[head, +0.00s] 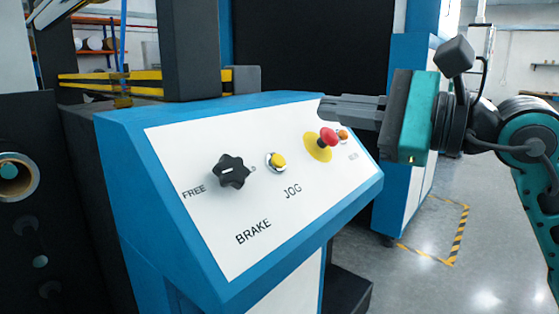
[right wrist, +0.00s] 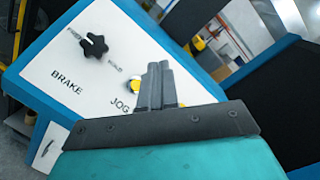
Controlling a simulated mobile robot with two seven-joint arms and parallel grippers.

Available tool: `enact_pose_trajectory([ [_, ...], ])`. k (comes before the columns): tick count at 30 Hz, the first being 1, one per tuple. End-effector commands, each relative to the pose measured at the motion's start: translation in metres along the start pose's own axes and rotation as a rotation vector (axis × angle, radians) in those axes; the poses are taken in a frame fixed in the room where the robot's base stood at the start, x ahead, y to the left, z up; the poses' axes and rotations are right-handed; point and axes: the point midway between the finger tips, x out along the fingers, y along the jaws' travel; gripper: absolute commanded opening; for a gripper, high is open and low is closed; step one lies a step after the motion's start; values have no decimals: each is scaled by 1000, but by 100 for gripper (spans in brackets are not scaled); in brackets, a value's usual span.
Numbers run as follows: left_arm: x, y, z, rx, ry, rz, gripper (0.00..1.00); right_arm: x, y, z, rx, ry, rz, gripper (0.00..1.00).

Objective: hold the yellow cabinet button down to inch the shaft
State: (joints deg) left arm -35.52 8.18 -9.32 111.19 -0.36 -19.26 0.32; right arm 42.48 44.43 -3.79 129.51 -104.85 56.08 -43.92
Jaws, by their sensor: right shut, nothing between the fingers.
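The yellow button (head: 278,160) sits in a pale ring above the word JOG on the sloped white panel of the blue cabinet (head: 215,290). In the right wrist view the yellow button (right wrist: 135,84) is partly hidden behind the fingers. My right gripper (head: 323,107) is shut and empty. It is over the upper right of the panel, above and to the right of the yellow button and apart from it. Its fingers also show in the right wrist view (right wrist: 158,66). My left gripper is not in view. The shaft cannot be clearly made out.
A red mushroom button (head: 327,137) on a yellow disc stands just below the right fingertips, with a small orange button (head: 343,135) beside it. A black BRAKE knob (head: 230,170) is left of the yellow button. Clear floor lies at right.

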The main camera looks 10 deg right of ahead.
Motion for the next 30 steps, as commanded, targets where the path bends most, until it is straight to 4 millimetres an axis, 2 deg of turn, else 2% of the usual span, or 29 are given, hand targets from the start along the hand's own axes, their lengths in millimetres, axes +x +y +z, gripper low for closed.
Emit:
enact_pose_trajectory([
  [14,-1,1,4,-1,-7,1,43,2,0,-4,-17,18,-1,0],
  [30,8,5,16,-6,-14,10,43,48,35,-40,-16,16,-2,0],
])
